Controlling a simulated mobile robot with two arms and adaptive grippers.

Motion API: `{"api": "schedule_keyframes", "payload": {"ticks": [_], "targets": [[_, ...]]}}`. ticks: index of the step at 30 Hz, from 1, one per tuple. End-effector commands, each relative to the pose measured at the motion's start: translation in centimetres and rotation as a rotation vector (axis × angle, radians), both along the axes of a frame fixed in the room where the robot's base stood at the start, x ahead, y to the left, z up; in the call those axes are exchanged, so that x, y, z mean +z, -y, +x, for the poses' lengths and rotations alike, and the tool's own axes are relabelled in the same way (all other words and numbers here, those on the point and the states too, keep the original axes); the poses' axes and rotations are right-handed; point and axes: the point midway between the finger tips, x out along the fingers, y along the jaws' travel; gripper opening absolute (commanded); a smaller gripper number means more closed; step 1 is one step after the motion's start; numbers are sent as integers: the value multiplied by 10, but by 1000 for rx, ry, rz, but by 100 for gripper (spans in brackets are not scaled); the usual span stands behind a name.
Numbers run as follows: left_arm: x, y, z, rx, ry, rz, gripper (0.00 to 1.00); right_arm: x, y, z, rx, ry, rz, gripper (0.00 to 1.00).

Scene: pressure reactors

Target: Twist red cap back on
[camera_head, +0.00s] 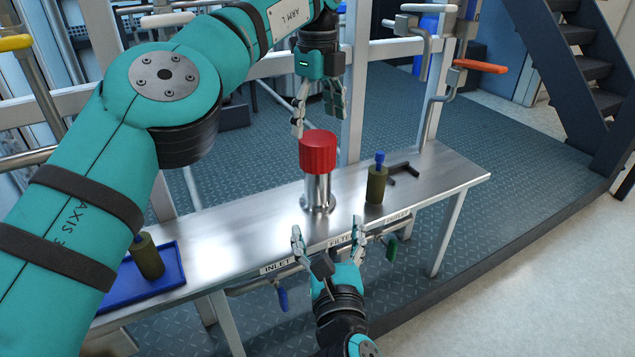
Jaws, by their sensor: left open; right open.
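The red cap (318,151) sits on top of the upright metal filter housing (317,190), which stands on the steel bench. I cannot tell from this view how far the cap is threaded. My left gripper (318,124) points down just above and behind the cap, open, with its fingers apart and nothing visible between them. My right gripper (327,238) is open and empty at the bench's front edge, pointing up toward the housing's base and apart from it.
The steel bench (440,172) has a blue tray (171,262) with an olive bottle (147,256) at left. Another olive bottle (376,184) with a blue top and a black bracket (403,172) stand right of the housing. Valve handles hang below the front edge. Frame posts rise behind.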

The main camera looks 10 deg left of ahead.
Motion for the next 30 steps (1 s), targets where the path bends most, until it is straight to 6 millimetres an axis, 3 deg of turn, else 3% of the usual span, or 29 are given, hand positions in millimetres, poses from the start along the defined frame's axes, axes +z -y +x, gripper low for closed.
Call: {"api": "schedule_keyframes", "payload": {"ticks": [5,21,30], "targets": [[0,0,0,0,-1,-1,88,1,-5,23,-2,1,1,79],[0,0,0,-1,-1,-1,88,1,-31,127,-1,0,1,79],[0,0,0,-1,-1,-1,88,0,-39,161,-1,-1,2,79]]}}
